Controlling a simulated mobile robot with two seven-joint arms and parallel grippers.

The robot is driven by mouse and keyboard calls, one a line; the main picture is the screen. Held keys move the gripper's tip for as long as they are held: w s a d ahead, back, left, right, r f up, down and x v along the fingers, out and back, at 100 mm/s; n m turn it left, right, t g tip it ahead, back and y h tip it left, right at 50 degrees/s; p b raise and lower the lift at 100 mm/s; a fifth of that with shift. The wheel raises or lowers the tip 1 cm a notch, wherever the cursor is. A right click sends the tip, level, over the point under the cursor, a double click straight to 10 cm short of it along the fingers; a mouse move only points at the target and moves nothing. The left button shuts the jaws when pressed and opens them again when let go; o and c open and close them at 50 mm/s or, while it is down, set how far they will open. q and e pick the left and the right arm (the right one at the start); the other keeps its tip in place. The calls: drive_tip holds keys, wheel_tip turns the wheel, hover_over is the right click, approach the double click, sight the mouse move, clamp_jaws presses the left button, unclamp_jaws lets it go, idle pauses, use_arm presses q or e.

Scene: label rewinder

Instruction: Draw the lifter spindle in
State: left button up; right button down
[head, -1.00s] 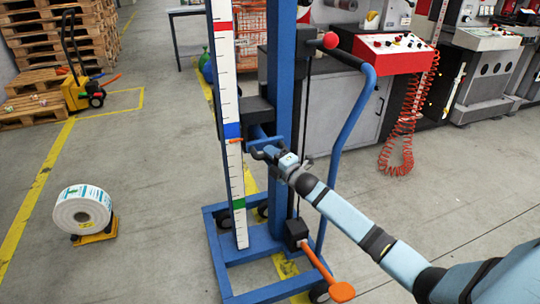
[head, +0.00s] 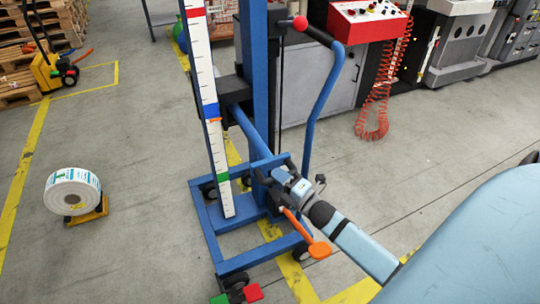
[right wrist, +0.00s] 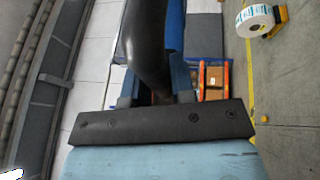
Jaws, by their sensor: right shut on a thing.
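The blue lifter (head: 262,100) stands on a wheeled blue base, with a white marked scale (head: 205,85) on its left. Its blue spindle (head: 247,125) runs from the black carriage (head: 230,90) down and toward me. My right gripper (head: 282,171) is at the spindle's near end, above the base, and is shut on it. The fingertips are partly hidden by the gripper body. In the right wrist view the fingers show above the dark palm (right wrist: 160,122), with a dark thing across them that I cannot name. My left gripper is not in view.
An orange pedal (head: 319,249) sticks out low beside the base. A curved blue handle with a red knob (head: 300,23) rises right of the mast. A label roll (head: 73,192) sits on a small yellow stand at left. Grey floor is clear between them.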

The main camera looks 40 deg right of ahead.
drive_tip(key=shift+s+a+f, duration=0.15)
drive_tip(key=shift+s+a, duration=0.05)
drive_tip(key=shift+s, duration=0.5)
drive_tip(key=c, duration=1)
unclamp_jaws()
drive_tip(key=shift+s, duration=0.15)
drive_tip(key=v, duration=1.3)
drive_tip(key=shift+s+d+p, duration=0.1)
drive_tip(key=shift+s+p, duration=0.3)
